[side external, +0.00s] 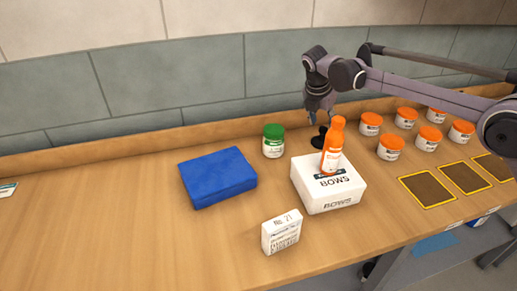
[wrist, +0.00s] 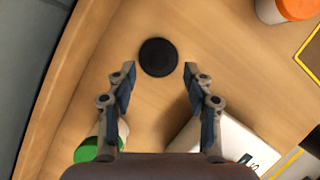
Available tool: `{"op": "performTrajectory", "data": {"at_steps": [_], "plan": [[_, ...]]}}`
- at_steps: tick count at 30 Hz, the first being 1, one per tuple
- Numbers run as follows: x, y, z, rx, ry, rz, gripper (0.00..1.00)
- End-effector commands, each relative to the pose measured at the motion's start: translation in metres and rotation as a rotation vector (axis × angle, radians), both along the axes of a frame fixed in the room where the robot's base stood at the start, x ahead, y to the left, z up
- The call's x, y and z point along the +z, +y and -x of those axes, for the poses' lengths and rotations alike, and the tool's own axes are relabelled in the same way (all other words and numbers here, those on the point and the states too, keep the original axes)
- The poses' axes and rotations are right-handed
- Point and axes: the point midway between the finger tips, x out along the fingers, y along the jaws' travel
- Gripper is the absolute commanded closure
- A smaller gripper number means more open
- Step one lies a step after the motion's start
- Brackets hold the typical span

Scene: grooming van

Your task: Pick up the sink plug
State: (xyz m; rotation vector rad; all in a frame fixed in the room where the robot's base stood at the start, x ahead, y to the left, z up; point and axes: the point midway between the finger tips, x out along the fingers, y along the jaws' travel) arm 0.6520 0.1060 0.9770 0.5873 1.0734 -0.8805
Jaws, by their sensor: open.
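The sink plug (wrist: 158,57) is a black round disc lying on the wooden counter. In the wrist view it sits just beyond and between the fingertips of my gripper (wrist: 158,72), which is open and empty. In the side external view the plug (side external: 319,138) shows as a dark shape behind the white box, partly hidden by the box and an orange bottle. My gripper (side external: 319,112) points down above it there. I cannot tell the exact height of the fingertips over the plug.
A white BOWS box (side external: 327,197) bears an orange bottle (side external: 333,147) close to my gripper. A green-lidded jar (side external: 273,142) stands left of the plug. A blue block (side external: 217,178) and a small white box (side external: 282,233) lie further off. Several orange-lidded jars (side external: 390,148) stand right.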

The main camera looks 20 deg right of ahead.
Motion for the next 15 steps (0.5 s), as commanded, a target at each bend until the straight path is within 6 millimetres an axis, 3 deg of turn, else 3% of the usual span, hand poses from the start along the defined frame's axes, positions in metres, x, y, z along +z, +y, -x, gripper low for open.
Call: {"op": "performTrajectory", "data": {"at_steps": [9, 15], "plan": [[-0.037, -0.015, -0.012, -0.002, -0.001, 0.0, 0.48], [-0.042, -0.017, -0.013, -0.001, 0.0, 0.0, 0.48]]}}
